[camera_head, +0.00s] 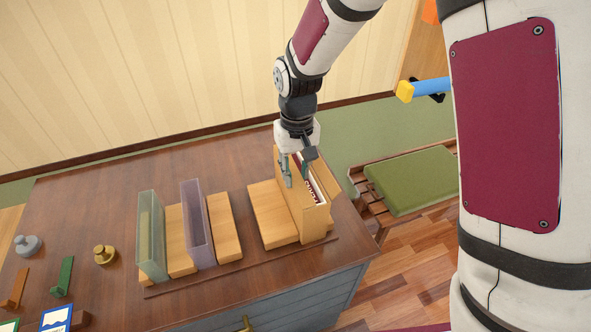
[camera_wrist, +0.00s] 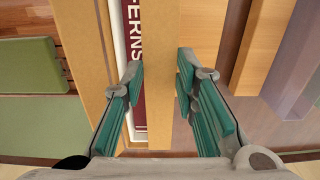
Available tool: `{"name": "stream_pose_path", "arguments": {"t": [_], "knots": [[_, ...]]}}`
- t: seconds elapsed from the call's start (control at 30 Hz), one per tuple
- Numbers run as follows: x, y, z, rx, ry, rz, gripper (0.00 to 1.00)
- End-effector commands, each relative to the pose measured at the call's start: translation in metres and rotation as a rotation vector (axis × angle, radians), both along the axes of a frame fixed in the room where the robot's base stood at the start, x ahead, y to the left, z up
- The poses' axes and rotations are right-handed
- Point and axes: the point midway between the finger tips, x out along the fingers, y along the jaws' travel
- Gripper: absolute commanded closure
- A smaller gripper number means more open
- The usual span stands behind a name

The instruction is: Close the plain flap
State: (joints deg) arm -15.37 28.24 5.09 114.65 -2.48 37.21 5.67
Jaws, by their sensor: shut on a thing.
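The plain flap (camera_head: 291,212) is a bare wooden panel standing upright at the right of the row on the desk. A book (camera_head: 311,190) with a dark red spine stands just to its right, between it and another wooden wall. In the wrist view the flap (camera_wrist: 163,60) runs between my fingers, and the spine (camera_wrist: 136,100) shows the letters "ERNS". My gripper (camera_head: 297,177) points down over the flap's top edge, one finger on each side. In the wrist view my gripper (camera_wrist: 160,80) is shut on the panel, with its left finger over the book side.
A flat wooden block (camera_head: 270,212) lies left of the flap. A clear green panel (camera_head: 151,236) and a clear purple panel (camera_head: 197,225) stand upright further left. A brass knob (camera_head: 105,254) and bookends stand at the left. A green-cushioned seat (camera_head: 412,180) is beyond the desk's right edge.

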Motion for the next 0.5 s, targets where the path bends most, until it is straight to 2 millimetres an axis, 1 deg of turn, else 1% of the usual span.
{"name": "stream_pose_path", "arguments": {"t": [0.03,0.07,0.1,0.13,0.4,0.5], "knots": [[0.0001,0.0002,-0.0001,0.000,0.000,0.000,1.00],[0.0001,0.0003,-0.0002,0.000,0.000,0.000,0.66],[0.0001,0.0002,-0.0001,0.000,0.000,0.000,0.57],[0.0001,0.0002,-0.0001,0.000,0.000,0.000,0.53],[0.0003,0.0002,0.0002,0.000,-0.001,0.000,0.53],[0.0008,0.0003,0.0041,0.001,-0.002,0.000,0.53]]}}
